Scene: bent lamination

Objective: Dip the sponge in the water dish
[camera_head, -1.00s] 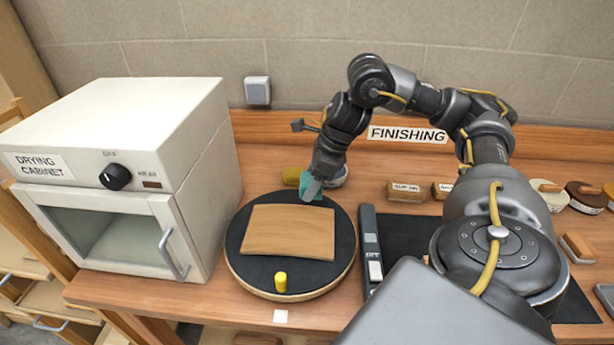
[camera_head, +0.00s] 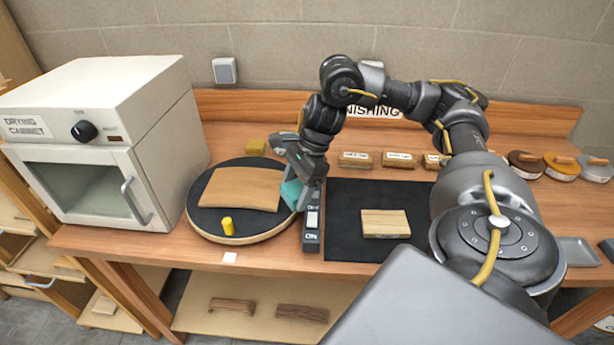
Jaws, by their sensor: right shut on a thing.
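The teal sponge (camera_head: 291,193) is held in my right gripper (camera_head: 292,183), which points down at the right edge of the round turntable. The sponge hangs close to the turntable's rim and the long grey device; I cannot tell whether it touches either. The gripper and wrist cover part of the sponge. I cannot make out the water dish now; the area behind the turntable, where a pale round rim showed before, is covered by my right arm. My left gripper is not in view.
The black turntable (camera_head: 210,220) carries a curved wooden sheet (camera_head: 240,188) and a yellow peg (camera_head: 227,226). The grey device (camera_head: 312,220) stands beside it. A wooden block (camera_head: 385,223) lies on the black mat (camera_head: 350,200). The white drying cabinet (camera_head: 150,120) stands left. Labelled blocks (camera_head: 356,160) line the back.

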